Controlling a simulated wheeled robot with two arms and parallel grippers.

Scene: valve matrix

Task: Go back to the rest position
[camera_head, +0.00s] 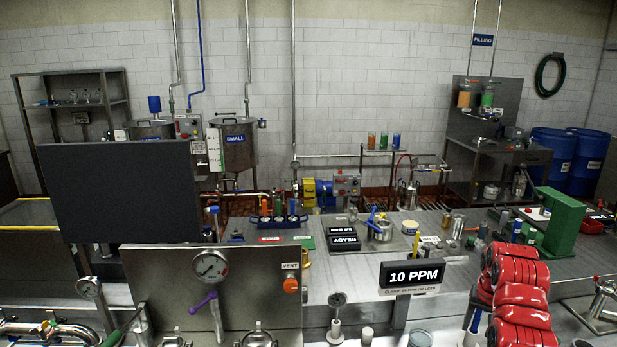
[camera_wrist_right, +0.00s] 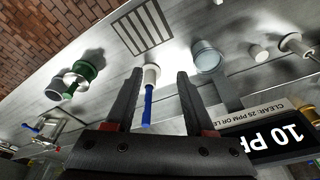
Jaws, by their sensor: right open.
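My right gripper (camera_wrist_right: 160,76) is open in the right wrist view, its two dark fingers pointing away from the camera. A blue lever (camera_wrist_right: 148,105) on a white round base (camera_wrist_right: 151,74) shows in the gap between the fingers. I cannot tell how deep between them it is, and no finger visibly touches it. In the head view my red right arm (camera_head: 517,300) is at the lower right, over the front of the bench, and the gripper is mostly hidden there. My left gripper is not in view.
A 10 PPM display (camera_head: 411,275) stands left of my right arm; it also shows in the wrist view (camera_wrist_right: 283,139). A grey cup (camera_wrist_right: 207,57) and a green-wheeled valve (camera_wrist_right: 84,69) are nearby. A gauge panel (camera_head: 250,300) is at front left. A green block (camera_head: 562,222) stands at right.

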